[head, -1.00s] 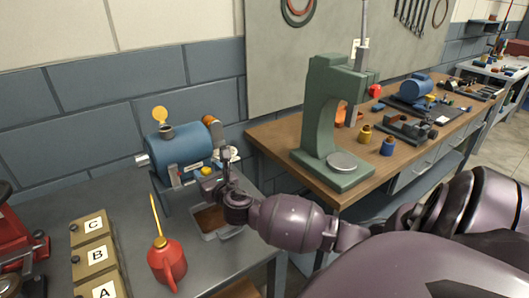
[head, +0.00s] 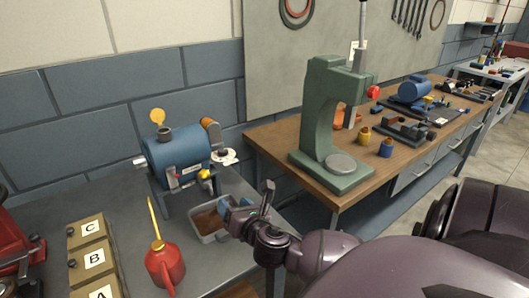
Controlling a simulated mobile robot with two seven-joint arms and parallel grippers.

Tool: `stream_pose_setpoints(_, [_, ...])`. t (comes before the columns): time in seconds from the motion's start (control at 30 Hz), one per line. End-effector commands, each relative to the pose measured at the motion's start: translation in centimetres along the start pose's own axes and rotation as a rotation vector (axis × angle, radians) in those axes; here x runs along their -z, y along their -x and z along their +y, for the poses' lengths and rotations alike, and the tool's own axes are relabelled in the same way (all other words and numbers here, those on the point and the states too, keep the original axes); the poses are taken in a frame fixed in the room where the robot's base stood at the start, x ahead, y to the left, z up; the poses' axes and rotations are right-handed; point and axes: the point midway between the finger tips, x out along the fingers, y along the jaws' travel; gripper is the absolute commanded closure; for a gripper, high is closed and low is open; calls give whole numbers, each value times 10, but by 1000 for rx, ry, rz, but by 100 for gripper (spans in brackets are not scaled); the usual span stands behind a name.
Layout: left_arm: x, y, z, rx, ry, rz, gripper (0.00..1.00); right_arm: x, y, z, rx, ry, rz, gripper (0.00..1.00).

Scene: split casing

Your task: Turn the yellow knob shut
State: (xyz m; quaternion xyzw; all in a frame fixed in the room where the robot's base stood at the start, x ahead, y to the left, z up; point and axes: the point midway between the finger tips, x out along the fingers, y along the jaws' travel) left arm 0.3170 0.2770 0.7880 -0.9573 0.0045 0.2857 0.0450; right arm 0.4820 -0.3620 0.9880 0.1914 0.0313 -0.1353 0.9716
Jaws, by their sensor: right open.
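The small yellow knob (head: 204,174) sits on a tap at the lower right front of the blue cylindrical casing (head: 180,155). The tap body below the knob is dark, and its exact setting is too small to tell. My right gripper (head: 251,203) is open and empty, to the lower right of the knob and apart from it. It stands near the right side of the grey drip tray (head: 196,224), partly covering the tray. My left gripper is not in view.
A red oil can (head: 166,264) with a long yellow spout stands in front of the casing. Boxes marked C, B and A (head: 94,258) are at the left. A green press (head: 318,130) stands on the wooden bench behind my right arm.

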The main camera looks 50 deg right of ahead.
Motion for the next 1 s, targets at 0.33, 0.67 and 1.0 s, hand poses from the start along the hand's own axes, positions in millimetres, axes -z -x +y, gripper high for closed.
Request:
stream_pose_setpoints(0.33, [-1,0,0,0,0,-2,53,34,34,-18,190,-521,101,41])
stream_pose_setpoints(0.67, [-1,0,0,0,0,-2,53,65,71,-30,406,-994,153,41])
stream_pose_setpoints(1.0, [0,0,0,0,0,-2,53,95,110,-35,640,-1426,162,41])
